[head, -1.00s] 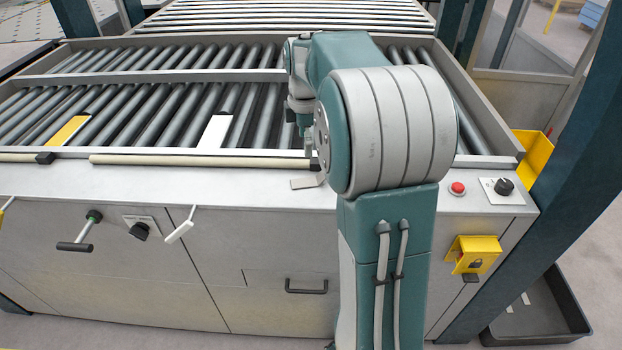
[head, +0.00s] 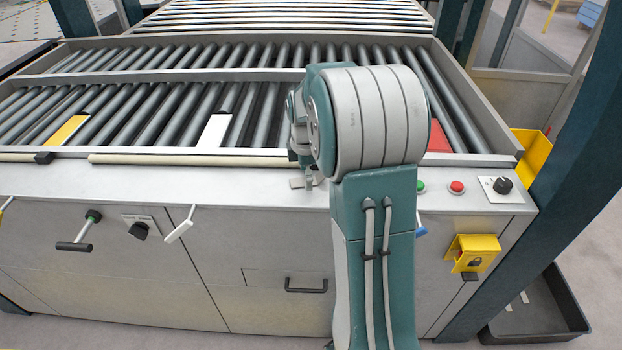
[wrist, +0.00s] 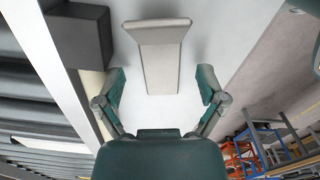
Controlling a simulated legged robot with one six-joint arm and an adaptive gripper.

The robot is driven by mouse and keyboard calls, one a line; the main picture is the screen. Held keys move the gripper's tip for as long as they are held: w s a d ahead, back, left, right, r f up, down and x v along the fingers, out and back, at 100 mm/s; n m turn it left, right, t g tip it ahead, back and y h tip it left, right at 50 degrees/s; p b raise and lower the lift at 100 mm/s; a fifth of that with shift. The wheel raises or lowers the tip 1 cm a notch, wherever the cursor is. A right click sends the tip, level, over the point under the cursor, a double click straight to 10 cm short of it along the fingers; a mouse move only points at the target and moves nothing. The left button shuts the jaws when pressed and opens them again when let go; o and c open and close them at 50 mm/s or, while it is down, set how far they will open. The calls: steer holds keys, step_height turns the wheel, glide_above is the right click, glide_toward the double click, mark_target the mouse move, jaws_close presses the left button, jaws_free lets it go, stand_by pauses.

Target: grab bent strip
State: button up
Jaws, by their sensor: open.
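The bent strip (wrist: 160,65) is a pale grey metal piece with a wider, turned-up flange at its far end. In the wrist view it lies on the light ledge, its near end reaching between my fingers. My gripper (wrist: 161,84) is open, one finger on each side of the strip with a gap to both. In the head view only a small part of the strip (head: 297,183) shows on the machine's front ledge. My gripper (head: 308,180) is just above it there, mostly hidden by my arm.
The roller bed (head: 130,110) lies behind the ledge, with a cream rail (head: 190,160) along its front. A dark block (wrist: 80,38) stands left of the strip in the wrist view. Green (head: 420,187) and red (head: 457,187) buttons sit right of my arm.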

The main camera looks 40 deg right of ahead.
steer(key=shift+f, duration=0.25)
stand_by(0.4)
steer(key=c, duration=1.2)
